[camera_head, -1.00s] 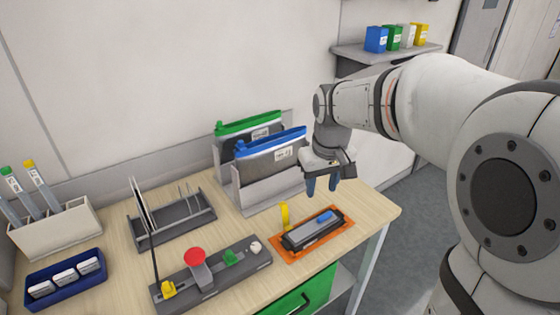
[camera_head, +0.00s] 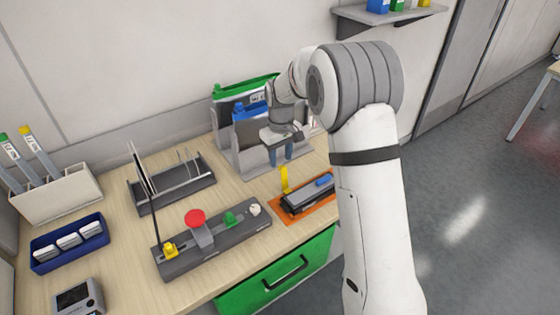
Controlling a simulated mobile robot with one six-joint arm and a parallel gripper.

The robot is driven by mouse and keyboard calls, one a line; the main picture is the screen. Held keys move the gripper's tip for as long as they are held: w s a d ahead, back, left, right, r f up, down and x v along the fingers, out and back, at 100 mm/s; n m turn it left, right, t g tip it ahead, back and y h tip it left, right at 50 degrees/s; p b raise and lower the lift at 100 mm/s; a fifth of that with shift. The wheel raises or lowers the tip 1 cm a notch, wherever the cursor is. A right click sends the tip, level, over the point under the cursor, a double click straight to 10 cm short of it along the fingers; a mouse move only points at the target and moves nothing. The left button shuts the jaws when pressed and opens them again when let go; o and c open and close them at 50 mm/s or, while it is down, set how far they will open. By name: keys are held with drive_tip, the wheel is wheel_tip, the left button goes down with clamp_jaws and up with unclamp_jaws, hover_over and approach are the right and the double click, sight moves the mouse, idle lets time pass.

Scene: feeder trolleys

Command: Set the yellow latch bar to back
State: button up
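The yellow latch bar (camera_head: 284,179) stands upright at the left end of a dark grey and black device (camera_head: 308,194) on an orange base (camera_head: 292,220). A blue block (camera_head: 324,180) sits on top of the device. My gripper (camera_head: 281,162) points down with two blue fingers, just above the bar's top in the picture. The fingers look apart, with nothing visible between them. I cannot tell how far the gripper is from the bar in depth. My arm hides the right end of the device and base.
A grey panel (camera_head: 227,245) with a red button (camera_head: 195,218) and yellow, green and white knobs lies at the front. Green and blue folders (camera_head: 254,133) stand in a holder behind my gripper. A grey rack (camera_head: 180,190) stands left. A green drawer (camera_head: 262,292) is below.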

sight(285, 180)
drive_tip(key=shift+f, duration=1.35)
drive_tip(key=shift+c, duration=0.6)
clamp_jaws()
